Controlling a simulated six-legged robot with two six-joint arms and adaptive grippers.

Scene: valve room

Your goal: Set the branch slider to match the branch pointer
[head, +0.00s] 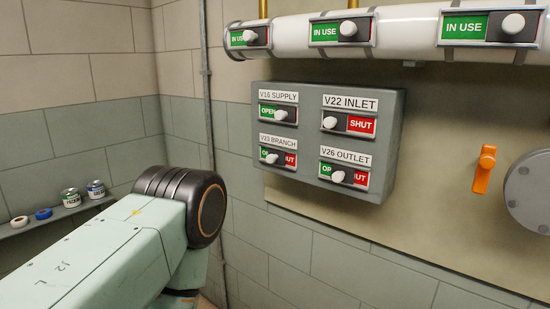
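The branch slider (277,157), labelled V23 BRANCH, is at the lower left of a grey panel (390,140) on the wall. Its white knob (271,159) stands near the middle, with part of the green side and part of the red side showing. An orange lever (483,170) is on the wall to the right of the panel, close to upright. I see no label on it, so I cannot tell whether it is the branch pointer. My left arm reaches in at the lower left, but its gripper is not visible. My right gripper is not in view.
V16 SUPPLY (270,112) shows OPEN, V22 INLET (361,126) shows SHUT, and V26 OUTLET (326,170) has its knob mid-way. A white pipe (400,30) with IN USE slides runs above. Tins (71,198) and tape rolls stand on a left shelf. A round grey flange (530,190) is at right.

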